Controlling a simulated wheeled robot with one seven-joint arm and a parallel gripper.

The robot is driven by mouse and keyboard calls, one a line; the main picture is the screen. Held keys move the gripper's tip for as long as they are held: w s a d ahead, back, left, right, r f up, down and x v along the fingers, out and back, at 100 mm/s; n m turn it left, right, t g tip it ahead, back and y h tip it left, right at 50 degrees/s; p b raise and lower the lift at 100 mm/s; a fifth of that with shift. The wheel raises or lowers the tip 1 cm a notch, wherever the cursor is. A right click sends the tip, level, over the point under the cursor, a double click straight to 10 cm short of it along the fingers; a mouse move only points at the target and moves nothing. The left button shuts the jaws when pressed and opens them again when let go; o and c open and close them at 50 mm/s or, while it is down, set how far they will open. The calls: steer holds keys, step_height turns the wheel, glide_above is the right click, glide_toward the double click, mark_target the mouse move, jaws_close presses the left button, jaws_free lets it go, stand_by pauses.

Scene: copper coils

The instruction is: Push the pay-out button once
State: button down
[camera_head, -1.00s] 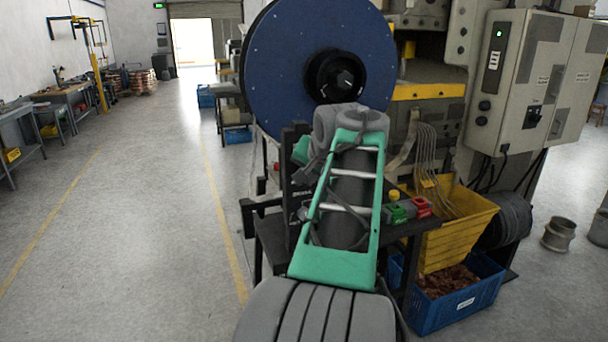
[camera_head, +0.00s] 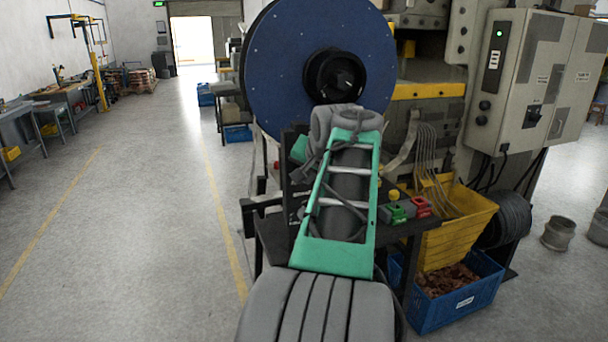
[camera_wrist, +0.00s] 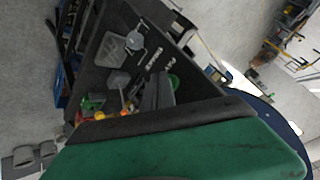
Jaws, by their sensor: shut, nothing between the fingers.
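In the head view, a small control box on the black bench carries a green button (camera_head: 391,213) and a red button (camera_head: 418,207), with a yellow knob (camera_head: 394,195) behind them. I cannot read which is the pay-out button. In the wrist view, green (camera_wrist: 92,102) and orange-yellow parts (camera_wrist: 128,106) show at the bench's lower left, partly hidden by my wrist housing. My gripper (camera_wrist: 157,92) shows there as a dark grey wedge above the bench, shut and empty, right of these parts. Contact with a button is not visible. In the head view my arm hides the gripper.
A large blue reel (camera_head: 290,65) stands behind my arm. A yellow bin (camera_head: 455,235) and a blue crate (camera_head: 470,310) of copper scrap are right of the bench. A grey control cabinet (camera_head: 510,80) is at right. Open floor (camera_head: 150,230) lies left.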

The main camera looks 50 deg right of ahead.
steer(key=shift+w+d, duration=0.15)
steer(key=shift+w, duration=0.1)
steer(key=shift+s, duration=0.1)
stand_by(0.5)
steer(key=shift+s+a, duration=0.5)
steer(key=shift+s, duration=0.2)
steer(key=shift+s+a, duration=0.4)
steer(key=shift+s, duration=0.3)
steer(key=shift+s+a, duration=0.45)
steer(key=shift+s, duration=0.3)
steer(key=shift+s+a, duration=0.4)
steer(key=shift+s, duration=0.3)
